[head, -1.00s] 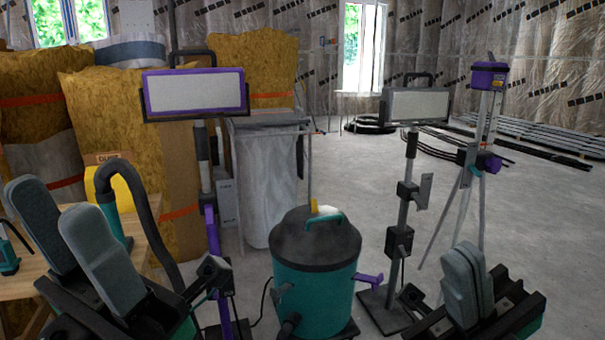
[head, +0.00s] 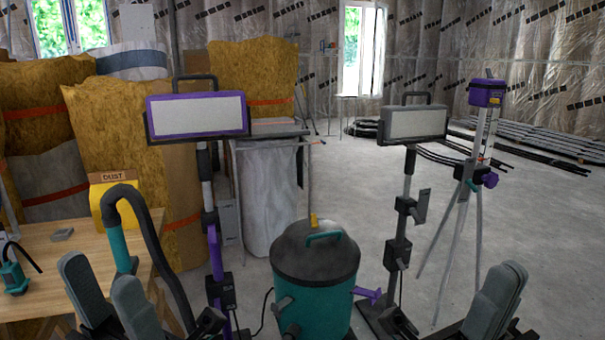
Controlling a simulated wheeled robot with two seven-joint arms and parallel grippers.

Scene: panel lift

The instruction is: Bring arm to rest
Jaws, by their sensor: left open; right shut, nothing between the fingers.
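My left gripper (head: 112,300) is at the lower left, in front of the wooden bench. Its two grey fingers stand apart with nothing between them. My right gripper (head: 494,302) is at the lower right, in front of the bare floor. Its grey fingers are together and hold nothing. Both grippers are low in the picture, and their lower parts are cut off by the bottom edge.
A teal dust drum (head: 312,290) stands between my grippers. Work lights on stands, one purple (head: 198,116) and one grey (head: 413,123), rise behind. A wooden bench (head: 75,260) with a hose is at left. A tripod (head: 462,220) stands right.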

